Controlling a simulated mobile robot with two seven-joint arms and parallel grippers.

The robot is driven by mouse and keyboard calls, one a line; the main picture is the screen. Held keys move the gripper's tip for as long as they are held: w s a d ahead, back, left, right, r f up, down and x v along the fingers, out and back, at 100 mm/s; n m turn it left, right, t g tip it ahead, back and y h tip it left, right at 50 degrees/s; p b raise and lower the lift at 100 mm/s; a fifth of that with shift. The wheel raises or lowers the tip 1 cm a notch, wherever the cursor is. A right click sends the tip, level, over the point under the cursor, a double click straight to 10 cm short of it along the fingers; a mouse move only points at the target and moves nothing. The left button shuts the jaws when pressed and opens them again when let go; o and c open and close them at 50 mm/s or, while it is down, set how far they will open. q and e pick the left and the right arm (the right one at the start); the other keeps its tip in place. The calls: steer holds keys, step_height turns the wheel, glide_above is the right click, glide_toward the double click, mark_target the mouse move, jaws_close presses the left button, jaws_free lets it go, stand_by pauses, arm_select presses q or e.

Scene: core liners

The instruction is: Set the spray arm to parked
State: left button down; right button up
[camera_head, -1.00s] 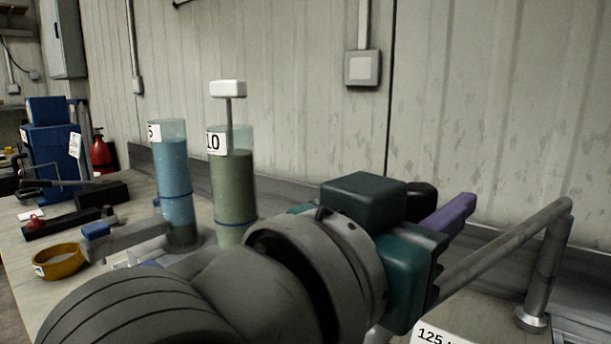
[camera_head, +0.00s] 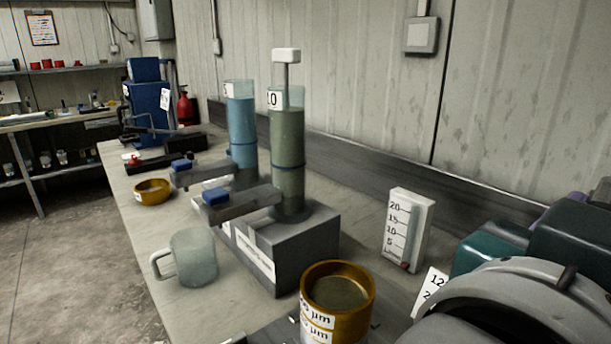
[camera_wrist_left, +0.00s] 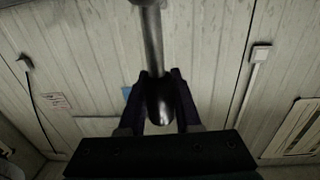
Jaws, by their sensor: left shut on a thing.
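In the left wrist view, the spray arm (camera_wrist_left: 153,45) is a grey metal tube that comes down from the top edge. Its rounded lower end sits between the two dark purple fingers of my left gripper (camera_wrist_left: 161,92), which is shut on it. In the head view, only the teal and grey wrist of my left arm shows at the lower right. A small bit of purple finger shows at the right edge. The spray arm's post and far end are outside the head view. My right gripper is not in view.
Two cylinders, one blue (camera_head: 241,128) and one green (camera_head: 287,150), stand at a grey block (camera_head: 290,250). A glass mug (camera_head: 194,257), an orange sieve stack (camera_head: 337,298), a white gauge (camera_head: 407,231) and an orange bowl (camera_head: 152,191) are on the bench.

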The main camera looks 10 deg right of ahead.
arm_select(q)
steer(key=c, duration=0.6)
jaws_free()
steer(key=b+v, duration=0.1)
steer(key=v, duration=0.9)
steer(key=shift+w, duration=0.1)
